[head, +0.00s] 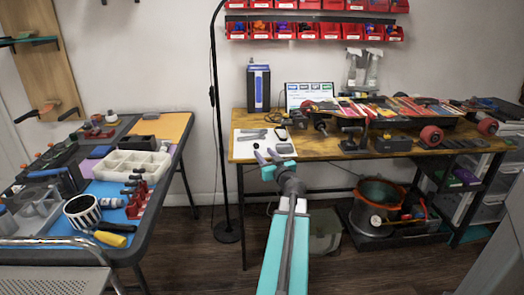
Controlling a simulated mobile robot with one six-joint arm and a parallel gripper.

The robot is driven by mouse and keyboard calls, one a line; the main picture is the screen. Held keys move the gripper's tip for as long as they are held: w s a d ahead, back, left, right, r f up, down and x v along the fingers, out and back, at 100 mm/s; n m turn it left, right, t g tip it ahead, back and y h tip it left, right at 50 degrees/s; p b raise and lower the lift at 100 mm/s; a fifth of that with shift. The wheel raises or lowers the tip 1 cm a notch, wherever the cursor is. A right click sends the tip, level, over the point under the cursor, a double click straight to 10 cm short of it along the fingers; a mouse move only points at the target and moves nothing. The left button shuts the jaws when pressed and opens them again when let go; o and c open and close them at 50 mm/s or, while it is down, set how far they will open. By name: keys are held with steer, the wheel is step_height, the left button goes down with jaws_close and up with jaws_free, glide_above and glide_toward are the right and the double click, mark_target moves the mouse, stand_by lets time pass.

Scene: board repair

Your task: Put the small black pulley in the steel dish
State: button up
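My gripper (265,154) is at the near left edge of the wooden workbench (330,148), over the front of a white mat (240,146). Its two dark fingers look spread, with a gap between them. A small grey, shallow, rounded piece (285,148) lies on the mat just right of the fingers; I cannot tell whether it is the steel dish. I cannot make out the small black pulley for certain at this size.
Power tools and skateboards with red wheels (431,136) crowd the bench's middle and right. A blue-black canister (259,88) stands behind the mat. A black lamp pole (214,120) rises left of the bench. A cluttered second table (150,195) stands at left; floor lies between.

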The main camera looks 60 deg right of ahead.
steer(key=p+v, duration=0.2)
steer(key=v, duration=0.5)
steer(key=shift+w+r, duration=0.1)
steer(key=shift+w, duration=0.05)
stand_by(0.6)
